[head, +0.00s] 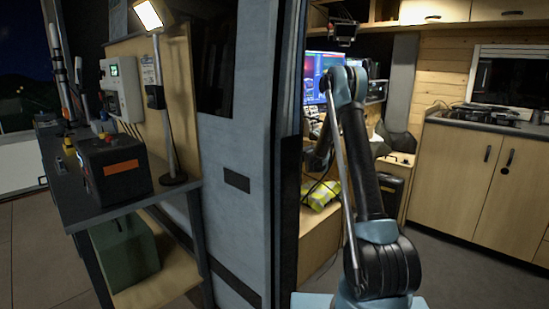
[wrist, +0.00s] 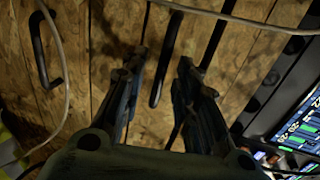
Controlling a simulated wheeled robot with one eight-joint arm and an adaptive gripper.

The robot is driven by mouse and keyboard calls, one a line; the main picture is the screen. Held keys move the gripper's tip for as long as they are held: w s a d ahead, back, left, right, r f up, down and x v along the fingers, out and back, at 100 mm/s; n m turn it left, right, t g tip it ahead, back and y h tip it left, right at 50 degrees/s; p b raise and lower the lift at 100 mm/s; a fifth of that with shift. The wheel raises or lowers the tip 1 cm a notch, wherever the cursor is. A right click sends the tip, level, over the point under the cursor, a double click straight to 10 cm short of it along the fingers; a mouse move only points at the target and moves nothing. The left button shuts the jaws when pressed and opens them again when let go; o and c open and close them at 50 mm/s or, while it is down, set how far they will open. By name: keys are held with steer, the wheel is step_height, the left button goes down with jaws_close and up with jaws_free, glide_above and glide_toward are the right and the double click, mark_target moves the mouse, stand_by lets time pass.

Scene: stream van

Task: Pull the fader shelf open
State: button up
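In the wrist view, my gripper (wrist: 160,62) is open, its two dark fingers apart. A black bar handle (wrist: 157,90) on a wood-chip front (wrist: 105,25) shows in the gap between the fingers. I see no finger closed on it, and how far off it is cannot be told. A second black handle (wrist: 38,45) is at the left. Which front is the fader shelf cannot be told for sure. In the head view, my arm reaches through the van doorway; my gripper and the shelf cannot be made out there.
A pale cable (wrist: 62,85) hangs at the left of the wrist view, another crosses the top. A lit screen (wrist: 298,120) is at the right. In the head view, the door post (head: 288,150) stands left of my arm, a monitor (head: 318,68) behind it, cabinets (head: 455,180) right.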

steer(key=shift+w+a+f, duration=0.1)
steer(key=shift+w+a, duration=0.25)
steer(key=shift+a, duration=0.1)
